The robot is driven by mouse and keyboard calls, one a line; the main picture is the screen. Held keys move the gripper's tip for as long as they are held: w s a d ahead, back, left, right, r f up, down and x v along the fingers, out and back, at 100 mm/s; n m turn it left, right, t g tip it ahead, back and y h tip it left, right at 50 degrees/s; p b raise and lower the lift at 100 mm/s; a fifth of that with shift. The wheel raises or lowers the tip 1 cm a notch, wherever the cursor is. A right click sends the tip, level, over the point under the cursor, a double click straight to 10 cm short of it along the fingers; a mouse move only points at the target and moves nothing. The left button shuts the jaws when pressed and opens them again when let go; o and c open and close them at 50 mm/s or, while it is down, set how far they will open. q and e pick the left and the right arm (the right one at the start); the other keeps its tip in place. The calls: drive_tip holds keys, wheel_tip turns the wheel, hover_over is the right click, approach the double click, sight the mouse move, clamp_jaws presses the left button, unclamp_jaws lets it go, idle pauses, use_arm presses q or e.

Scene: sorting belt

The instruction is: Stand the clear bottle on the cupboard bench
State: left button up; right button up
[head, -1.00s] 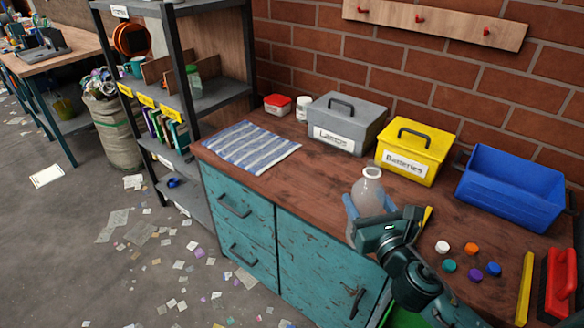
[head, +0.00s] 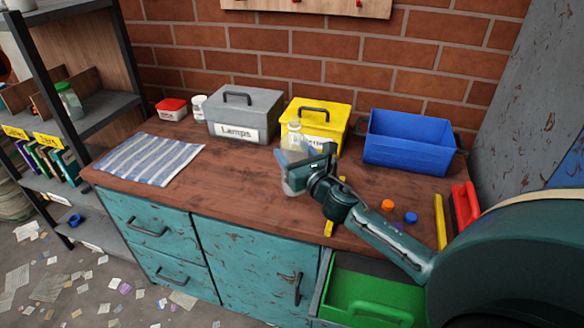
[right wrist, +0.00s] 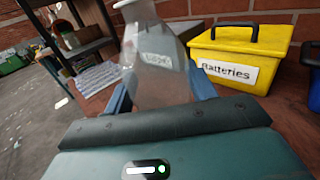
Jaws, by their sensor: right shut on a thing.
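The clear bottle (head: 292,139) is held upright by my right gripper (head: 296,162) over the cupboard bench (head: 215,174). The right gripper is shut on it, with blue fingers on both sides of the body. In the right wrist view the bottle (right wrist: 150,50) stands between the fingers, and the grey lamps box shows through it. The gripper hides part of the bottle in the head view, and I cannot tell whether its base touches the bench top. My left gripper is not in view.
Along the wall stand a grey lamps box (head: 243,119), a yellow batteries box (head: 333,128) and a blue bin (head: 408,141). A striped cloth (head: 150,160) lies at left. Bottle caps (head: 388,205) and a red-handled brush (head: 465,205) lie at right. Bare wood shows between cloth and bottle.

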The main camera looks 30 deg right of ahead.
wheel_tip(320, 180, down, 3)
drive_tip(key=shift+b, duration=0.5)
drive_tip(key=shift+f, duration=0.25)
drive_tip(key=shift+f, duration=0.1)
drive_tip(key=o, duration=1.2)
